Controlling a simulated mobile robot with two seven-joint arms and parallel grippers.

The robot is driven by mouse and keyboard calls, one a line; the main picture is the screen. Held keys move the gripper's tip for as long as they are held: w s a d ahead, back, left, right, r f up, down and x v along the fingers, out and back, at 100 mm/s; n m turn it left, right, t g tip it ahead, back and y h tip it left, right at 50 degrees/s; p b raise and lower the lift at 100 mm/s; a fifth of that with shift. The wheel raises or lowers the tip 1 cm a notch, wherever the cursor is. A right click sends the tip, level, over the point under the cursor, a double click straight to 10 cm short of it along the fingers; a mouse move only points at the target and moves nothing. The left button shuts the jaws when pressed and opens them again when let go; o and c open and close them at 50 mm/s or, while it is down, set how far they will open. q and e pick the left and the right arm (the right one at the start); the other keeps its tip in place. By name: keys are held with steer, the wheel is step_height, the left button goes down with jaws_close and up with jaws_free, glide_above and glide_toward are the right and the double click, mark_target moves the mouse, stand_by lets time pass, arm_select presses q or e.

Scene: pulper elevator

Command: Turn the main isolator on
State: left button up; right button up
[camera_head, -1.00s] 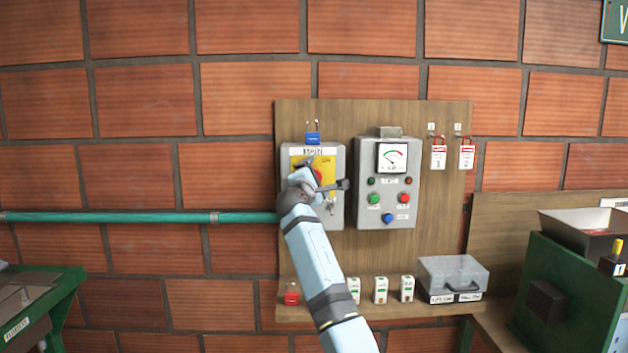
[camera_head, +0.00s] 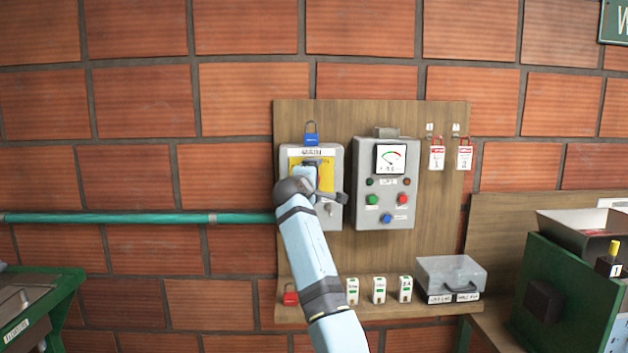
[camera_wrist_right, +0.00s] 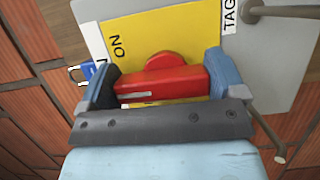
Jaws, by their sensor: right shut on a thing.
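The main isolator is a grey box (camera_head: 336,205) with a yellow plate, fixed to the wooden board on the brick wall. Its red handle (camera_wrist_right: 165,82) shows in the right wrist view, lying across between my fingers, with "ON" printed on the yellow plate (camera_wrist_right: 135,32) beside it. My right gripper (camera_wrist_right: 163,88) is shut on the red handle, a finger at each end. In the head view my right gripper (camera_head: 311,170) and arm cover the handle. A blue padlock (camera_head: 312,139) hangs at the top of the box. My left gripper is not in view.
A grey control box (camera_head: 386,205) with a meter and buttons is mounted just right of the isolator. Tags (camera_head: 437,157) hang farther right. A low shelf holds a red padlock (camera_head: 290,295), small white blocks and a clear-lidded case (camera_head: 451,275). A green pipe (camera_head: 130,217) runs left.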

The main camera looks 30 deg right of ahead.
steer(key=o, duration=0.6)
steer(key=shift+o, duration=0.2)
steer(key=shift+s+a+f, duration=0.1)
steer(key=shift+s+a, duration=0.1)
steer(key=shift+a, duration=0.1)
steer(key=b+v, duration=0.1)
steer(key=v, duration=1.2)
steer(key=shift+b, duration=0.4)
